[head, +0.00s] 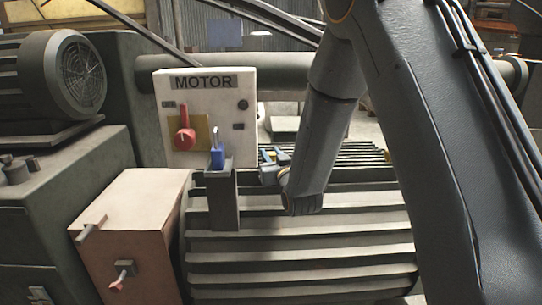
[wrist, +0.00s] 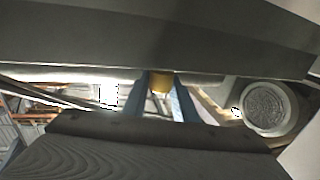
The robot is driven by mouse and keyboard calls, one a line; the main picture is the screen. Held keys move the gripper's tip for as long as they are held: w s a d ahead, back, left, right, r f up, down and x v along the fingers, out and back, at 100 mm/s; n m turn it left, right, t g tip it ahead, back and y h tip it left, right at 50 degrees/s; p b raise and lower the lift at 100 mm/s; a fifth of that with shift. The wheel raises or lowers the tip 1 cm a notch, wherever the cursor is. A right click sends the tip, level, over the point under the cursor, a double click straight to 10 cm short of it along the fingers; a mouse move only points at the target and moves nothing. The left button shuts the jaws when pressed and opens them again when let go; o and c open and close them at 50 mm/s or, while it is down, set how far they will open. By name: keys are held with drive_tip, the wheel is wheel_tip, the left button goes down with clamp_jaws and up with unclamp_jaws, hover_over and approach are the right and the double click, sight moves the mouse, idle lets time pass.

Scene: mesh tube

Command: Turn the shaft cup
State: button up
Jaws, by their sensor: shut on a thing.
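My gripper (head: 274,155) is low over the slatted machine cover in the head view, just right of the motor switch box. Its two blue fingers point away from the camera. In the wrist view the fingers (wrist: 162,84) close on a small yellow round piece (wrist: 160,82), which I take to be the shaft cup. Only part of that piece shows under a broad dark bar. I cannot make out the cup in the head view, nor how far it is turned.
The white MOTOR box (head: 208,125) carries a red lever (head: 185,135). A blue-handled piece (head: 217,152) stands in a grey bracket (head: 222,200) before it. A pinkish box (head: 135,225) with a red-tipped lever is at left. A finned motor (head: 75,75) stands behind left.

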drive_tip(key=shift+r, duration=0.15)
drive_tip(key=o, duration=1)
drive_tip(key=shift+o, duration=0.2)
drive_tip(key=shift+v, duration=3.85)
